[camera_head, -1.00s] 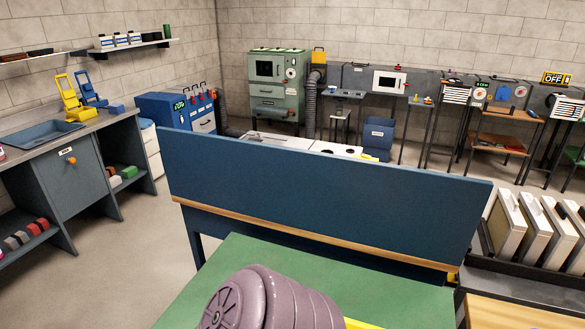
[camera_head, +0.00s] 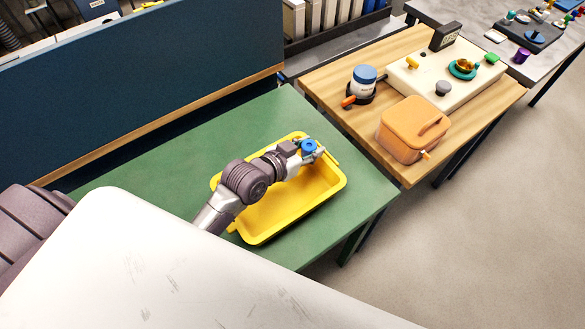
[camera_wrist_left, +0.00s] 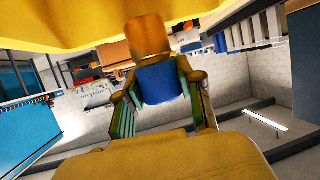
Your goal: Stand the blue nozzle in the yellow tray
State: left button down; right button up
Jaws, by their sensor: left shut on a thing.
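The yellow tray (camera_head: 262,222) lies on the green table top. My left gripper (camera_head: 312,152) is over the tray's far right part, shut on the blue nozzle (camera_head: 308,146). In the left wrist view the blue nozzle (camera_wrist_left: 160,84) sits between the two fingers (camera_wrist_left: 158,92), with a copper-coloured part (camera_wrist_left: 148,38) joined to it. The tray's yellow surface (camera_wrist_left: 80,25) fills the top of that view, close to the copper part. I cannot tell whether the nozzle touches the tray. My right gripper is not in view.
A blue panel (camera_head: 130,85) stands along the green table's (camera_head: 150,160) back. A wooden table (camera_head: 320,85) to the right holds an orange lidded box (camera_head: 410,130), a blue-lidded jar (camera_head: 364,80) and a cream panel with knobs (camera_head: 455,85). Green surface is bare left of the tray.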

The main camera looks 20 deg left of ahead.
pick_arm(q)
jog(key=shift+s+f, duration=0.15)
jog(key=shift+f, duration=3.7)
jog(key=c, duration=0.7)
grip_release()
jog(key=shift+r, duration=0.2)
jog(key=v, duration=0.7)
jog(key=shift+s+a+b, duration=0.15)
jog(key=shift+s+b, duration=0.05)
jog(key=shift+b, duration=0.15)
